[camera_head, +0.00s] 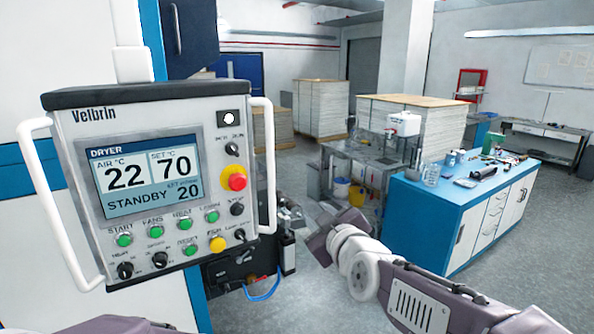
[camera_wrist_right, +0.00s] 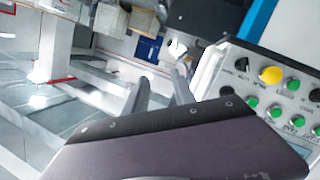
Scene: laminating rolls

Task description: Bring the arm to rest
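My right arm comes in from the lower right in the head view. Its gripper (camera_head: 290,218) is small and dark there, just right of the dryer control panel (camera_head: 160,115). In the right wrist view the two grey fingers of the gripper (camera_wrist_right: 162,88) stand apart with nothing between them. The panel (camera_wrist_right: 285,95) shows at the right of that view, beside the gripper and apart from the fingers. The panel's screen (camera_head: 140,178) reads STANDBY, air 22, set 70. My left gripper is out of view; only a piece of my left arm shows at the bottom edge.
The panel has white side handles (camera_head: 264,165), a red knob (camera_head: 237,182) and several green buttons. A metal cart (camera_head: 345,150) and paper stacks (camera_head: 318,105) stand behind.

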